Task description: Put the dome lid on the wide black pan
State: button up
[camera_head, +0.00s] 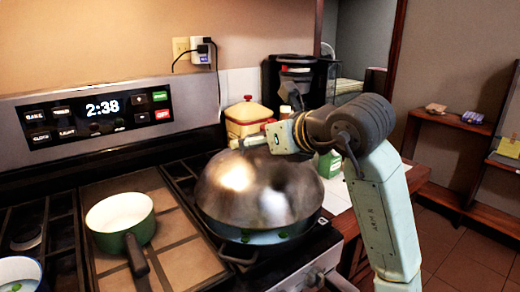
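The dome lid (259,188) is a shiny, brownish metal dome over the right front burner. The wide black pan (240,257) is under it, mostly hidden. A strip of the pan's pale bluish inside with green bits shows below the lid's front edge, so the lid's front does not close on the rim there. My gripper (268,141) is at the top of the lid and appears shut on its handle. The fingertips and handle are small and partly hidden. Whether the lid's back edge touches the pan cannot be seen.
A green saucepan (121,222) stands left of the pan, its dark handle toward the front. Another pot (20,272) is at the lower left corner.

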aim_at(268, 153)
jog(key=shift+f+p, duration=0.4)
jog(key=shift+f, duration=1.25)
jog(key=shift+f, duration=0.2)
jog(key=o, duration=1.9)
jog(key=shift+o, duration=0.2)
jog(key=shift+r, duration=0.15)
jog(key=shift+s+d+r, duration=0.1)
jog(key=shift+s+d, duration=0.05)
jog(key=b+v, duration=0.3)
jog(key=v, duration=0.8)
jog(key=shift+s+d+r, duration=0.15)
jog(key=shift+s+r, duration=0.05)
jog(key=shift+s, duration=0.1)
